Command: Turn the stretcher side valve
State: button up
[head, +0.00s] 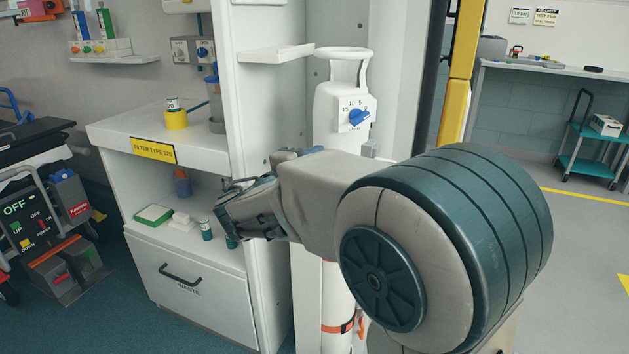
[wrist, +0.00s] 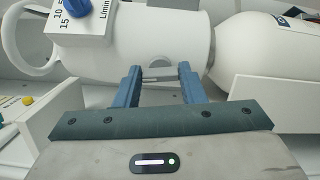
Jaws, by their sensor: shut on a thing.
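A white gas cylinder (head: 338,285) stands upright, with a white head that has a handle on top and a flow dial with a blue knob (head: 357,117). In the wrist view the cylinder head (wrist: 185,38) lies sideways, with the blue knob (wrist: 78,7) at the upper left. My gripper (wrist: 160,73) has its two blue fingers on either side of a small grey fitting (wrist: 163,80), below the dial where the head meets the body. It is shut on that fitting.
A white cabinet (head: 190,285) with shelves stands left of the cylinder, with small bottles (head: 206,230) inside. A yellow post (head: 460,65) is to the right. Open floor (head: 590,240) and a teal trolley (head: 590,155) lie further right.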

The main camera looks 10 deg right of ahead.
jog(key=m+b, duration=0.1)
jog(key=b, duration=0.1)
jog(key=shift+a+r+m+b, duration=0.1)
jog(key=shift+a+m+b, duration=0.15)
jog(key=shift+m+b, duration=0.15)
jog(key=shift+w+r, duration=0.1)
jog(key=shift+r, duration=0.05)
jog(key=o, duration=0.9)
jog(key=shift+c, duration=0.2)
jog(key=shift+o, duration=0.6)
jog(key=shift+a, duration=0.2)
jog(key=p+v, duration=0.3)
jog(key=v, duration=1)
jog(key=shift+s+a, duration=0.2)
jog(key=shift+s, duration=0.05)
